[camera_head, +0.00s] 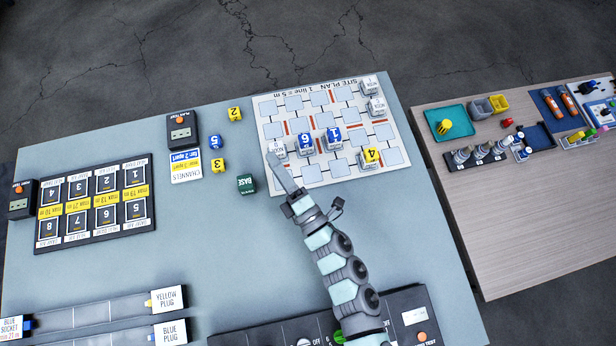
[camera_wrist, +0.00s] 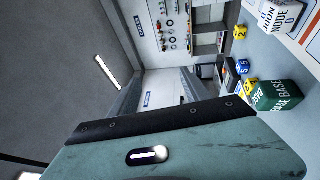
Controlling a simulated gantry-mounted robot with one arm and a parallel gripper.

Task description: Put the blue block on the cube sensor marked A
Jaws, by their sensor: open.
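A loose blue block marked 5 (camera_head: 215,142) lies on the table left of the site plan board (camera_head: 265,108); it also shows in the wrist view (camera_wrist: 243,67). Blue blocks marked 6 (camera_head: 305,141) and 1 (camera_head: 333,135) sit on white cubes on the board. Bare white node cubes stand at the board's left edge (camera_head: 278,147) and right side (camera_head: 377,106), (camera_head: 370,82). The wrist view shows a node cube (camera_wrist: 283,17) that seems marked D; I cannot read an A. My gripper (camera_head: 272,159) is open, beside the left node cube. No object shows between its fingers.
A green BASE block (camera_head: 246,184) stands left of my gripper. Loose yellow blocks 3 (camera_head: 217,166) and 2 (camera_head: 234,114) lie near blue 5. A yellow block 4 (camera_head: 370,155) is on the board. A black numbered panel (camera_head: 96,243) lies left. The table's middle is clear.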

